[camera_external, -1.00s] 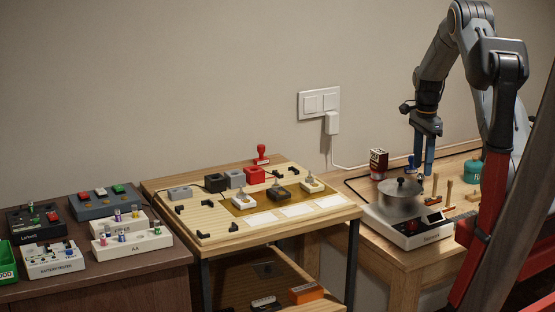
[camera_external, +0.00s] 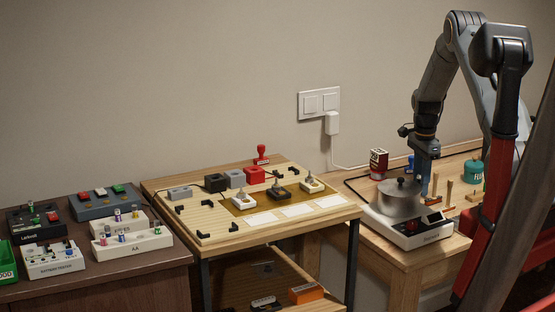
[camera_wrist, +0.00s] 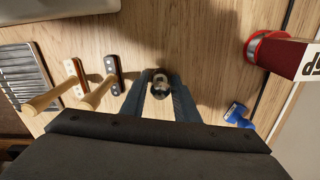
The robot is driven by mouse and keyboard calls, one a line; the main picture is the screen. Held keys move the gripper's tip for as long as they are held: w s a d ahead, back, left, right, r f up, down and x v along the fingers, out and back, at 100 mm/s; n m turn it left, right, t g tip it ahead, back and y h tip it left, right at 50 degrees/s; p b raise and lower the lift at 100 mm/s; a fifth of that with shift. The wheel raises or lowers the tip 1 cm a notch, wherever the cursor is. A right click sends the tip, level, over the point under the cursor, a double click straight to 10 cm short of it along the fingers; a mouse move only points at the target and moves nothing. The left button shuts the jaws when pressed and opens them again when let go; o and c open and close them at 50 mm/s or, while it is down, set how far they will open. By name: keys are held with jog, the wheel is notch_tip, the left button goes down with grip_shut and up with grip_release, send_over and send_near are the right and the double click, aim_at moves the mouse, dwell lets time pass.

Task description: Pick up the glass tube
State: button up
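A small round thing with a dark rim and a pale middle, which looks like the glass tube seen end-on (camera_wrist: 160,82), stands between my fingertips in the wrist view. My gripper (camera_wrist: 161,90) points down with its two blue fingers apart, one on each side of it. I see no clear contact with either finger. In the external view my gripper (camera_external: 428,172) is low over the right table, just behind the steel pot (camera_external: 399,198). The tube cannot be made out there.
The pot sits on a white scale (camera_external: 408,229). A teal canister (camera_external: 473,170) stands behind the tools.

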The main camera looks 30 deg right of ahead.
jog(key=c, duration=0.4)
jog(key=shift+r, duration=0.1)
